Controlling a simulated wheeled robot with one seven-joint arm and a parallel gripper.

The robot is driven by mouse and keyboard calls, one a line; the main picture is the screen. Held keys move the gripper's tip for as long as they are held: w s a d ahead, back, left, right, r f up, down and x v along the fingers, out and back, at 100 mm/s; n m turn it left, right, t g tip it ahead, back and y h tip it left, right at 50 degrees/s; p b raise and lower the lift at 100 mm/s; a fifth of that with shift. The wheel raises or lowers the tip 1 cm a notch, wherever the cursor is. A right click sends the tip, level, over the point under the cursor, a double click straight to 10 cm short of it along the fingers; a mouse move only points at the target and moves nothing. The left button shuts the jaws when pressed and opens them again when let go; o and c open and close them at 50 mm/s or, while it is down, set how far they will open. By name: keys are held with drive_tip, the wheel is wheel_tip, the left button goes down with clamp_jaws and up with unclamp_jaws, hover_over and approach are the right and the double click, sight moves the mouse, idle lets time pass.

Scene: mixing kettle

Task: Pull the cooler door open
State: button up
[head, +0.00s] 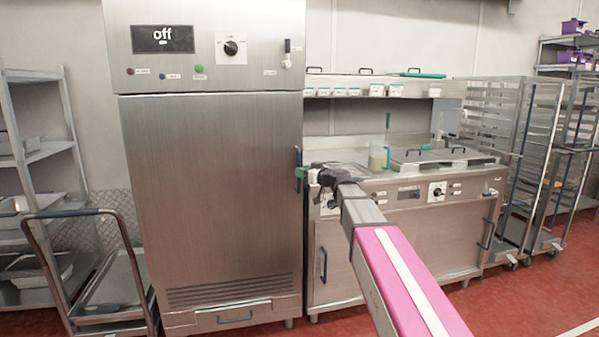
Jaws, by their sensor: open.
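The cooler (208,190) is a tall stainless steel cabinet left of centre, with a display reading "off" and a control panel at its top. Its door looks shut. A dark vertical door handle (298,170) is on the door's right edge. My arm reaches in from the lower right, and my gripper (305,176) is at its far end, right beside the handle. The gripper is open. Its fingers are small in this view, and I cannot tell whether they touch the handle or are around it.
A steel counter unit (400,225) with lids and a knob stands right of the cooler. Wire rack trolleys (520,150) stand further right. A push cart (110,285) and shelves (45,150) are at the left. Red floor (535,300) is clear at the lower right.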

drive_tip(key=shift+x, duration=1.3)
drive_tip(key=shift+c, duration=0.3)
clamp_jaws()
drive_tip(key=shift+s, duration=0.1)
